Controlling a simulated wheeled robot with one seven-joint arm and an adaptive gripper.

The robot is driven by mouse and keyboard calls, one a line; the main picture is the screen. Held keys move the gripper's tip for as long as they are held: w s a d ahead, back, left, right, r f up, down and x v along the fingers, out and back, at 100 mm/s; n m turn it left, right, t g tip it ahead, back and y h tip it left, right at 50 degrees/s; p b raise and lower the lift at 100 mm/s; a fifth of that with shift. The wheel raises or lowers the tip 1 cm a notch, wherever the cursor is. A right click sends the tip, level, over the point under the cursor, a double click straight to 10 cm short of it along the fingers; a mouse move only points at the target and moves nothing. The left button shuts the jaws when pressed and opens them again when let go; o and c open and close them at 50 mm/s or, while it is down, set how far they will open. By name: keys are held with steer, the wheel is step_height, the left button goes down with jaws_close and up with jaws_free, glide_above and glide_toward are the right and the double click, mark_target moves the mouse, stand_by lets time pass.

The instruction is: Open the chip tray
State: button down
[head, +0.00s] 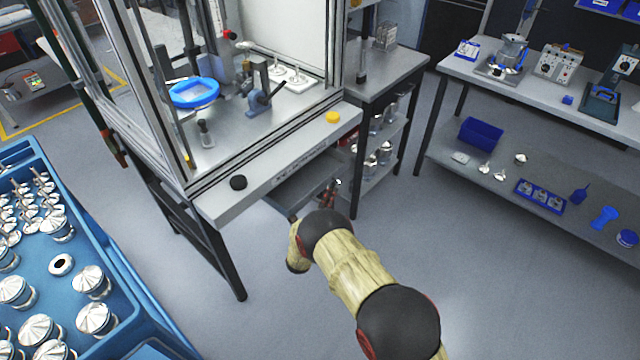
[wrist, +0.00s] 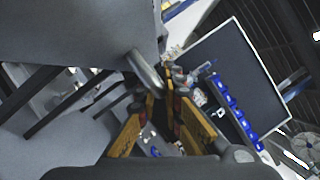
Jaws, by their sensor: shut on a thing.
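The chip tray (head: 292,191) is a grey, shallow drawer under the front ledge of the machine enclosure in the head view. Part of it shows sticking out below the ledge; how far it is out is hard to judge. My gripper (head: 330,191) is at the tray's right front, partly hidden by my arm. In the wrist view my gripper's yellow fingers (wrist: 164,104) are closed around a rounded grey metal bar, the tray handle (wrist: 144,70). A large grey panel (wrist: 80,32) beside it appears to be the tray.
The enclosure ledge (head: 280,165) overhangs the tray, with a black button and a yellow button on it. A shelf unit (head: 390,75) with metal parts stands close right. A blue crate (head: 120,265) of housings is at left. Floor in front is clear.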

steer(key=shift+s+d+f+p, duration=0.15)
steer(key=shift+s+d+p, duration=0.15)
steer(key=shift+s+d, duration=0.75)
steer(key=shift+w, duration=0.1)
steer(key=c, duration=2.2)
jaws_free()
steer(key=v, duration=1.2)
steer(key=shift+w+a, duration=0.1)
